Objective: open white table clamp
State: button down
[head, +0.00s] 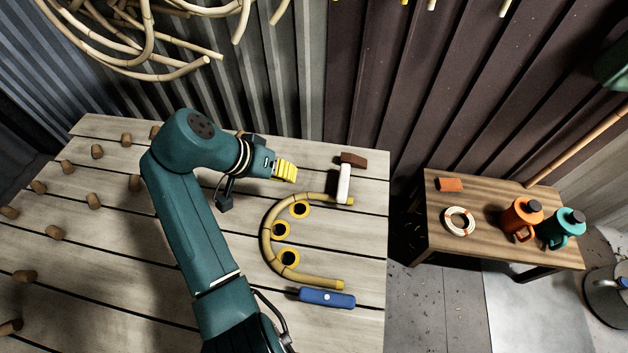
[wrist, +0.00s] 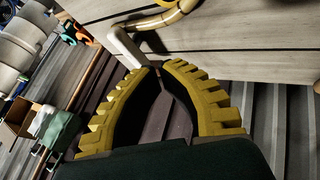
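The white table clamp (head: 344,183) is at the far right corner of the slatted table, with a brown block (head: 354,160) at its far end. Its white bar (wrist: 126,46) also shows in the wrist view, just beyond the left fingertip. My gripper (head: 294,174) has yellow ribbed fingers and is to the left of the clamp, apart from it in the head view. In the wrist view the fingertips (wrist: 160,68) curve in close together, with a narrow gap and nothing held. The clamp's far end is partly hidden by the fingers there.
A curved rattan piece (head: 268,240) bends around yellow-rimmed round forms (head: 281,230) in front of the clamp. A blue clamp (head: 327,298) lies at its near end. Several wooden pegs (head: 97,151) stand on the left. A side table (head: 480,249) with jugs is at right.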

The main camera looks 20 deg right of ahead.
jog(key=b, duration=0.4)
send_near(327, 194)
jog(key=w+f, duration=0.1)
jog(key=w+d+f, duration=0.1)
jog(key=f, duration=0.1)
jog(key=w+d+f, duration=0.1)
jog(key=shift+w+f, duration=0.1)
jog(key=shift+f, duration=0.1)
jog(key=d, duration=0.1)
jog(key=s+d, duration=0.1)
jog(key=d+b, duration=0.1)
jog(key=shift+s+d+f, duration=0.2)
jog(key=shift+s, duration=0.1)
jog(key=shift+s+d+r, duration=0.1)
jog(key=shift+s+d, duration=0.05)
jog(key=shift+d, duration=0.05)
jog(key=shift+r, duration=0.1)
jog(key=shift+r+p, duration=0.15)
jog(key=shift+p, duration=0.35)
jog(key=shift+s+n+t+p, duration=0.15)
jog(key=shift+n+t+p, duration=0.3)
jog(key=shift+n, duration=0.15)
